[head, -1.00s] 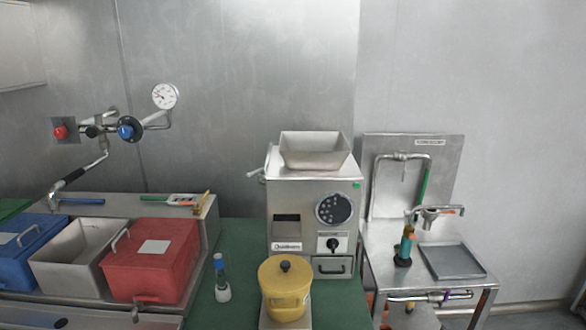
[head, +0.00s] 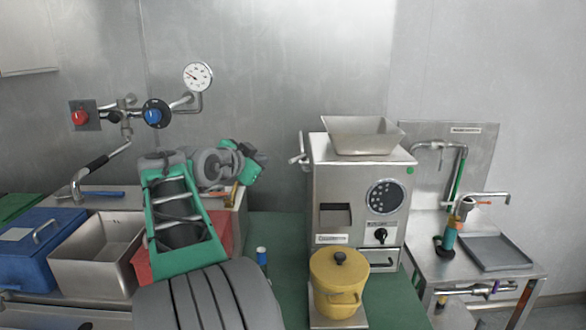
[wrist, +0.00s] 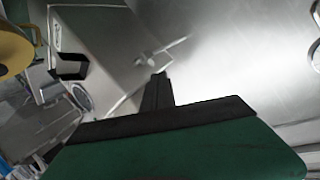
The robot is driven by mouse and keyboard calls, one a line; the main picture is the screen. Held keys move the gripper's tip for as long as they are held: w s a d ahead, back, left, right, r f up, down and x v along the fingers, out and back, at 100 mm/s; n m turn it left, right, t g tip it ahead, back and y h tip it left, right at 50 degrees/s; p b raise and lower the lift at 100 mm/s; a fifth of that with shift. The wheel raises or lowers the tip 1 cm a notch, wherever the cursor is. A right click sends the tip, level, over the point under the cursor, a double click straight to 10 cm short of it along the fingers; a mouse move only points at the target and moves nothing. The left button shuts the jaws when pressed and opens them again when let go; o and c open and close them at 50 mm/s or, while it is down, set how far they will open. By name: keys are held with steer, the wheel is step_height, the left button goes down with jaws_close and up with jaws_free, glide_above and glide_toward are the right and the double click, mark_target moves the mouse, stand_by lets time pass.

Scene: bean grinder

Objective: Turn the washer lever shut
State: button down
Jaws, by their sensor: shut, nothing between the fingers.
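The washing stand (head: 438,262) is at the right in the head view, with a tall pipe, a tap and a sink tray. A purple handle (head: 495,287) shows on the pipe below. I cannot tell which is the washer lever. My gripper (wrist: 158,78) is shut and empty in the wrist view, pointing at the grinder's side with its handle (wrist: 148,60). In the head view my arm reaches up left of the grinder, far from the stand; its fingertips are unclear.
The steel grinder (head: 325,185) stands between my arm and the stand. A yellow pot (head: 338,272) is before it. Blue (head: 40,255), steel (head: 68,270) and red (head: 225,235) bins sit at left. A gauge (head: 198,76) and valves are on the wall.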

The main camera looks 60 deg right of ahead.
steer(key=s+d+r+m+g+h, duration=0.1)
steer(key=s+d+r+m+g, duration=0.15)
steer(key=s+d, duration=0.25)
steer(key=p, duration=0.3)
glide_above(296, 159)
steer(key=s+a, duration=0.3)
step_height(296, 159, down, 2)
steer(key=shift+t, duration=0.35)
steer(key=w+f, duration=0.2)
steer(key=f, duration=0.1)
steer(key=shift+w+d+f, duration=0.2)
steer(key=shift+w+f, duration=0.1)
steer(key=shift+d+m+g+p, duration=0.1)
steer(key=shift+m+g+p, duration=0.15)
steer(key=shift+g+p, duration=0.2)
